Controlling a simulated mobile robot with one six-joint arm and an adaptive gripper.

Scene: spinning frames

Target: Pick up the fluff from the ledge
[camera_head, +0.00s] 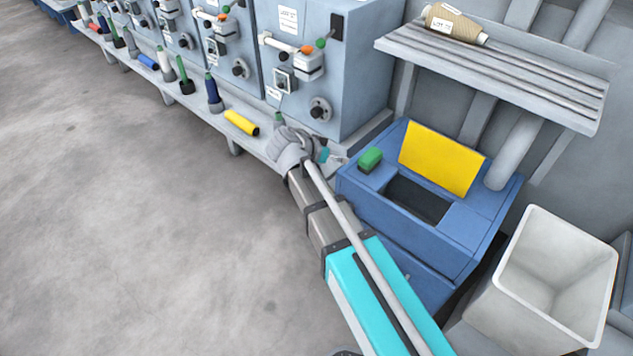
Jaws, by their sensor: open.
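The ledge (203,107) is a long grey shelf along the foot of the spinning frames, with bobbins on it. My gripper (341,158) is small in the picture, at the near right end of the ledge, beside the blue box. It is open. My own wrist covers part of the ledge there. I cannot make out any fluff on the ledge; it may be too small to see or hidden behind my wrist.
A yellow bobbin (242,122) and a dark blue bobbin (213,93) are on the ledge left of my wrist. The blue box (455,240) has a raised yellow lid (440,158). A white bin (548,285) stands at right. A shelf (490,75) holds a yarn cone (455,23). Floor at left is clear.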

